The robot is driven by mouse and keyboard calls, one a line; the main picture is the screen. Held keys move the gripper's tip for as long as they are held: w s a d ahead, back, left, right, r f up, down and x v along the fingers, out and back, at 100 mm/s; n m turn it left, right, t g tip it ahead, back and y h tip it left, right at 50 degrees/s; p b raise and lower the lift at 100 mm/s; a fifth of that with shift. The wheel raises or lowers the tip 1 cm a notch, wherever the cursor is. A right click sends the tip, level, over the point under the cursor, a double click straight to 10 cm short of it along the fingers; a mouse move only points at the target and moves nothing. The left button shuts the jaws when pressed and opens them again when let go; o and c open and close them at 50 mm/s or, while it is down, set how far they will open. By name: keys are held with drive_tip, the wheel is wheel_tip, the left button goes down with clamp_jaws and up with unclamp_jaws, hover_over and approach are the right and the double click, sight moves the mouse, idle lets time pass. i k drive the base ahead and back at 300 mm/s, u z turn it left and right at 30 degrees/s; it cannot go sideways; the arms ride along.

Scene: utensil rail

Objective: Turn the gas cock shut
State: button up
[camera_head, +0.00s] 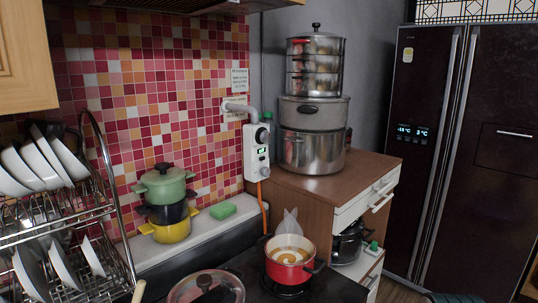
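A white box (256,152) that looks like the gas cock unit is mounted by the tiled wall, left of the wooden cabinet. I cannot tell the knob's turn position at this size. A grey pipe (240,108) enters from the wall above, and an orange hose (262,200) hangs down from the box. My gripper is not in view.
A red pot (290,258) stands on the stove below the box. A glass lid (205,288) is to its left. Stacked small pots (166,205) and a green sponge (222,210) sit on the ledge. A dish rack (60,220) is left; steel pots (314,135) top the cabinet (345,185).

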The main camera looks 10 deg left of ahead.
sight(265, 137)
drive_tip(key=z, duration=0.05)
drive_tip(key=k, duration=0.65)
drive_tip(key=z, duration=0.65)
drive_tip(key=i, duration=1.5)
drive_tip(key=u, duration=0.95)
